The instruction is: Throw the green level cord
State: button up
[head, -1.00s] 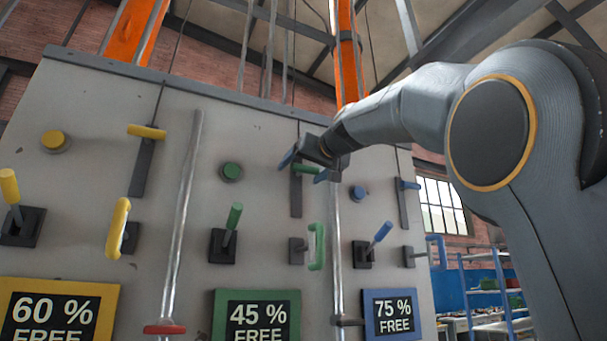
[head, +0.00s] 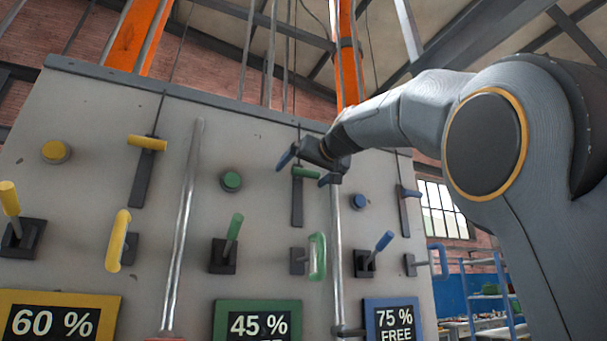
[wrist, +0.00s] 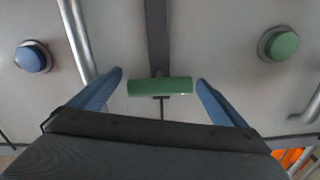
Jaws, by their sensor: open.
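The green level cord is a short green crossbar handle (head: 306,172) on a cord, in front of a dark vertical slot plate (head: 297,205) near the top of the panel. In the wrist view the green handle (wrist: 160,87) lies level between the two blue fingertips, with a gap at each end. My gripper (head: 308,168) is open, with one blue finger on each side of the handle. In the wrist view my gripper (wrist: 160,88) is not closed on anything. Part of the cord is hidden behind the gripper in the head view.
A green button (head: 231,181), green lever (head: 233,228) and green loop handle (head: 317,257) are nearby. A metal pipe (head: 338,250) runs just right of the slot. A blue button (head: 358,201) and a yellow crossbar handle (head: 147,143) are farther to the sides.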

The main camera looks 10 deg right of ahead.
jog(key=s+d+b, duration=0.1)
jog(key=s+b, duration=0.2)
jog(key=s, duration=0.4)
jog(key=shift+s+d, duration=0.25)
jog(key=shift+d, duration=0.1)
dwell(0.4)
